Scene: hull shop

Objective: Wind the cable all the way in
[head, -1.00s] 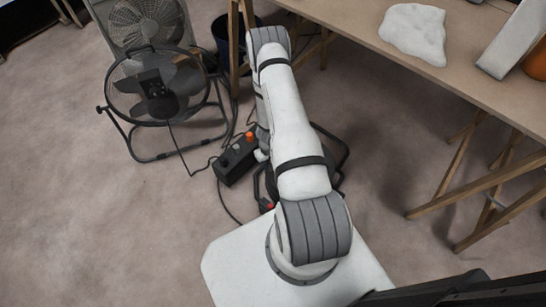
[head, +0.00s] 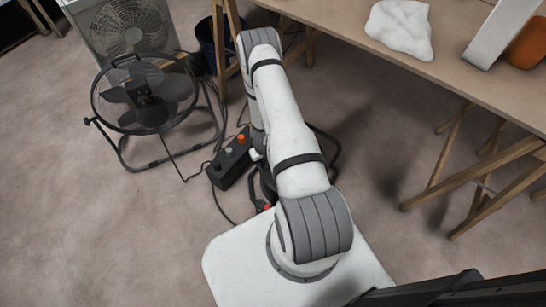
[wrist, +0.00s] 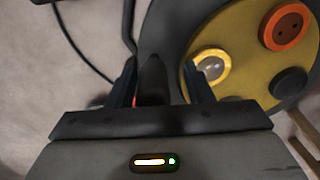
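The cable reel shows in the wrist view as a dark drum with a yellow face (wrist: 235,75). The face carries an orange-red socket (wrist: 288,27), a yellow-ringed round part (wrist: 211,67) and dark round covers. My gripper (wrist: 160,88) is open beside the face, with a dark upright knob or handle (wrist: 153,82) between its fingers. A gap shows on the right of the knob; I cannot tell whether the left finger touches it. A thin black cable (wrist: 80,45) runs on the floor at upper left. In the head view my arm hides most of the reel; part of its black frame (head: 328,143) shows.
A black box with an orange knob (head: 230,163) lies on the floor left of my arm, with cables around it. A floor fan (head: 143,98) stands further left. A wooden trestle table (head: 455,82) stands at right. Bare floor lies at lower left.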

